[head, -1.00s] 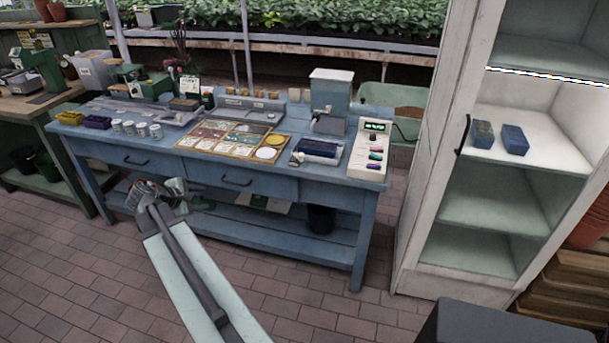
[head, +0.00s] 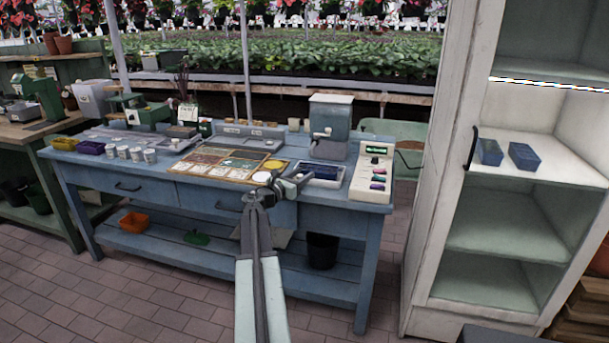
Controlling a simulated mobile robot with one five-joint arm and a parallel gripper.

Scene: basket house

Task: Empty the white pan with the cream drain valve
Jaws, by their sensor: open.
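I cannot surely pick out the white pan or its cream drain valve. A shallow white-rimmed tray with a dark blue inside (head: 325,168) lies on the blue workbench (head: 225,205), right of the sectioned board. No valve can be made out on it. My gripper (head: 288,182) is open, near the bench's front edge in the picture, and partly covers the board's right end and the tray's left side. I see nothing between its fingers.
A dispenser (head: 329,125) and a white control box (head: 372,174) stand at the bench's right. White cups (head: 122,151) stand at left. An open cabinet (head: 460,80) on the right holds two blue containers (head: 524,156). Brick floor (head: 150,300) is clear in front.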

